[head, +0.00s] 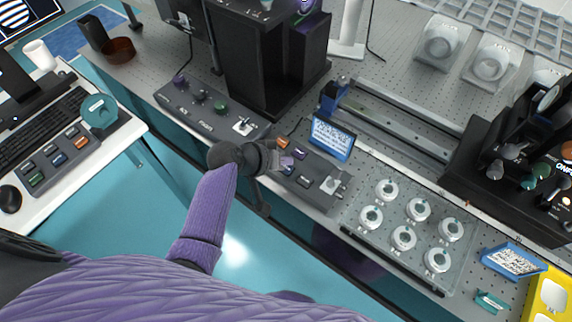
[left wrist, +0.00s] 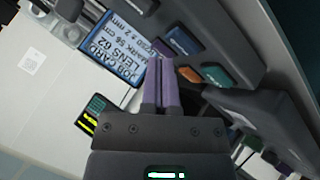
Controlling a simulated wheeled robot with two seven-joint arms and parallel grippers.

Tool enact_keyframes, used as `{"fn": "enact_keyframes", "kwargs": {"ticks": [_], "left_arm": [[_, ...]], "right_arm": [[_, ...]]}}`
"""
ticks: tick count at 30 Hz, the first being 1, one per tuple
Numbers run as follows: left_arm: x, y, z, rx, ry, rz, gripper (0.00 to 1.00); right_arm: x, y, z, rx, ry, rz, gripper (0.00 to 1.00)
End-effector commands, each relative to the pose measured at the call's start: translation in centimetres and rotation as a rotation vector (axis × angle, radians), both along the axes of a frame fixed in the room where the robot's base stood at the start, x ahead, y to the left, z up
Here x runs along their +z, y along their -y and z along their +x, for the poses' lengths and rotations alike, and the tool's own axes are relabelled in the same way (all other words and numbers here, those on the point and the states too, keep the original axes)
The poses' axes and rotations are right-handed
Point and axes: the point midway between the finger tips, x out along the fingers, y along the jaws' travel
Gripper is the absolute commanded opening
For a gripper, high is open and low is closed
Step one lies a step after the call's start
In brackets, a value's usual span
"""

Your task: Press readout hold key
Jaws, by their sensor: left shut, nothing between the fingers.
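The key box (head: 316,188) is a dark grey panel at the table's front edge in the head view. Key labels are too small to read, so I cannot tell which is the readout hold key. My left gripper (head: 279,159) is shut and empty, its purple fingertips (left wrist: 160,62) close by the keys. Contact is unclear. My right gripper is not in view.
A blue-framed display (head: 332,138) stands behind the key box; it also shows in the left wrist view (left wrist: 115,48). A second control box (head: 205,107) lies to the left. A tray with several round mounts (head: 350,232) lies to the right.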

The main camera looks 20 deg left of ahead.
Motion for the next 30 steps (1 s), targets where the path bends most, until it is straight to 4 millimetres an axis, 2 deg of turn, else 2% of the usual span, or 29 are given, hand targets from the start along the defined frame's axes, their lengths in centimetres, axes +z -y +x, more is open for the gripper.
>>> {"fn": "enact_keyframes", "kwargs": {"ticks": [18,30], "left_arm": [[-0.02,0.0,0.0,0.0,0.0,0.0,0.0],[-0.84,0.02,0.0,0.0,0.0,0.0,0.0]], "right_arm": [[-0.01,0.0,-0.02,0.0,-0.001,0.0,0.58],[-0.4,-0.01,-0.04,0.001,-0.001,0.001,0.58]]}}
